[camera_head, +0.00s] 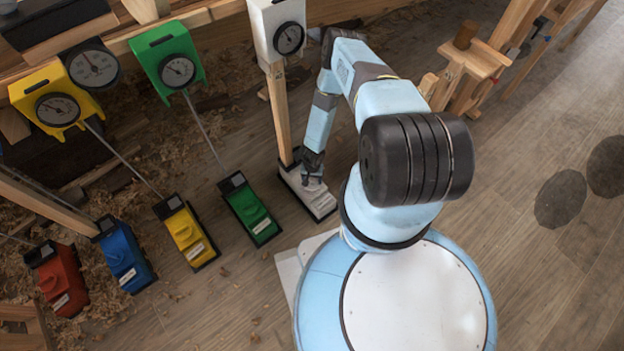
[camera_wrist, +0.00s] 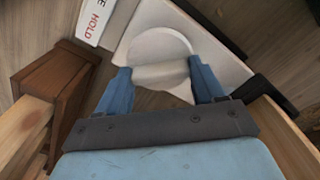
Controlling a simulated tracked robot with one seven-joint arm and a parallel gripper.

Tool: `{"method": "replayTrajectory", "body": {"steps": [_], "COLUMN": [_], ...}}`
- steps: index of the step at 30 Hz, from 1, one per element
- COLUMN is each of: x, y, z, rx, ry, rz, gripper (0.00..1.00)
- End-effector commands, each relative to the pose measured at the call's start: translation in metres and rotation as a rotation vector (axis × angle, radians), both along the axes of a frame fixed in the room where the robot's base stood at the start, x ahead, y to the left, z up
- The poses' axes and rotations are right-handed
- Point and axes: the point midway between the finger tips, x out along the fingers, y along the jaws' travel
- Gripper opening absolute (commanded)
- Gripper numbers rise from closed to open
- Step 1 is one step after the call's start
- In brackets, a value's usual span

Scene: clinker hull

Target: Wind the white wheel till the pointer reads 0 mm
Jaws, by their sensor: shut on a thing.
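The white base unit (camera_head: 322,203) stands on the floor, below a wooden post. The white gauge box (camera_head: 266,17) is at the post's top; its dial (camera_head: 289,38) is too small to read the pointer. My gripper (camera_head: 312,178) reaches down onto the white unit. In the wrist view, the round white wheel (camera_wrist: 158,47) lies between the two blue fingers of my gripper (camera_wrist: 160,75), one finger on each side, shut on it. The gripper mostly hides the wheel in the head view.
Green (camera_head: 251,210), yellow (camera_head: 186,232), blue (camera_head: 123,254) and red (camera_head: 58,278) units stand in a row to the left, with gauges above. A wooden post (camera_wrist: 50,95) is close to the left finger. Shavings litter the floor; open floor lies right.

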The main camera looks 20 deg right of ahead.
Motion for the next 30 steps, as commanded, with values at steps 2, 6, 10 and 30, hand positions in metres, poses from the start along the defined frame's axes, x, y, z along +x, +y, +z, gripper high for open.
{"method": "replayTrajectory", "body": {"steps": [2,6,10,30], "x": [0.0000,0.0000,0.0001,0.0002], "y": [0.0001,0.0002,0.0003,0.0008], "z": [0.0001,0.0001,0.0001,0.0001], "rx": [0.000,0.000,0.000,0.000], "ry": [0.000,0.000,0.000,0.000], "rz": [-0.055,-0.168,-0.270,-0.538], "gripper": [0.38,0.38,0.38,0.38]}}
